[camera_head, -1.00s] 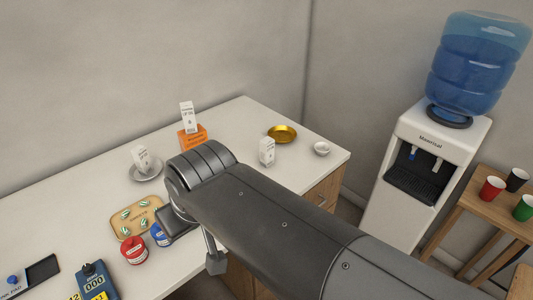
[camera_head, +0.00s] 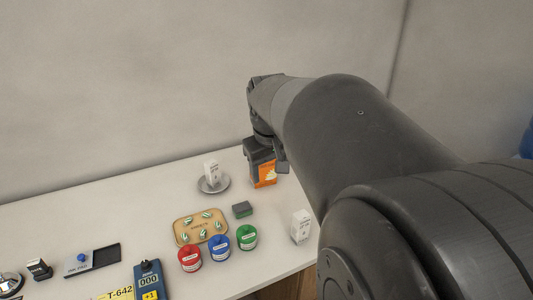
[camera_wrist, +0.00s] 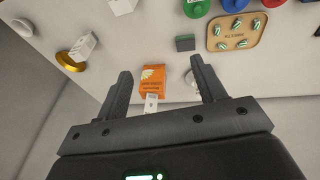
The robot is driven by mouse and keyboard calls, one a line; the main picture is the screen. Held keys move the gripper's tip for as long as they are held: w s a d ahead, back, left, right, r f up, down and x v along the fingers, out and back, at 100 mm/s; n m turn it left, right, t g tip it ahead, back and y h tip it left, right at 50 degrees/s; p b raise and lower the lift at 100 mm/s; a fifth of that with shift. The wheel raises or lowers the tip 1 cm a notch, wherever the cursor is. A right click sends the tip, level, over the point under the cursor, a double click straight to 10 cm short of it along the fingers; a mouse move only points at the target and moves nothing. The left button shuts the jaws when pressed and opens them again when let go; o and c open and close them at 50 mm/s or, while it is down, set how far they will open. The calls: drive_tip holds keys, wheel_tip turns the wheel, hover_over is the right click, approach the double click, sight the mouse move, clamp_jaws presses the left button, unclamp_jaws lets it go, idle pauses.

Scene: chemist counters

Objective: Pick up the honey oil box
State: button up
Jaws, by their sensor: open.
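The orange box (camera_head: 266,176) stands near the back of the counter; it also shows in the wrist view (camera_wrist: 152,76). A small white box (camera_wrist: 151,103) is at it in the wrist view, between my fingers. I cannot read which box is the honey oil one. Other white boxes stand on the silver saucer (camera_head: 211,170) and on the bare counter (camera_head: 300,228). My gripper (camera_wrist: 160,65) is open and empty, its fingers on either side of the orange box in view. In the head view my gripper (camera_head: 262,150) hides the orange box's upper part.
The wooden tray (camera_head: 183,237) with several striped pieces lies left of the green-topped block (camera_head: 242,209). Red (camera_head: 190,258), blue (camera_head: 220,248) and green (camera_head: 247,238) jars stand in front.

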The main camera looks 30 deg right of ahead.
drive_tip(key=w+d+f+g, duration=0.1)
drive_tip(key=w+d+f, duration=0.2)
drive_tip(key=d, duration=0.6)
drive_tip(key=w+d+f+g+y, duration=0.1)
drive_tip(key=w+d+f, duration=0.2)
drive_tip(key=d, duration=0.7)
drive_tip(key=w+d+f, duration=0.3)
drive_tip(key=d+f, duration=0.3)
drive_tip(key=d, duration=0.4)
drive_tip(key=shift+w+f+g+y, duration=0.2)
drive_tip(key=shift+g+y, duration=0.1)
drive_tip(key=shift+g, duration=0.1)
drive_tip(key=shift+s+d+f, duration=0.1)
drive_tip(key=shift+d+f, duration=0.05)
drive_tip(key=shift+f, duration=0.15)
wheel_tip(320, 180, down, 5)
drive_tip(key=shift+f, duration=0.1)
drive_tip(key=f, duration=0.4)
drive_tip(key=shift+s+f, duration=0.15)
drive_tip(key=shift+s, duration=0.25)
drive_tip(key=shift+f, duration=0.5)
drive_tip(key=shift+c, duration=0.4)
drive_tip(key=c, duration=1)
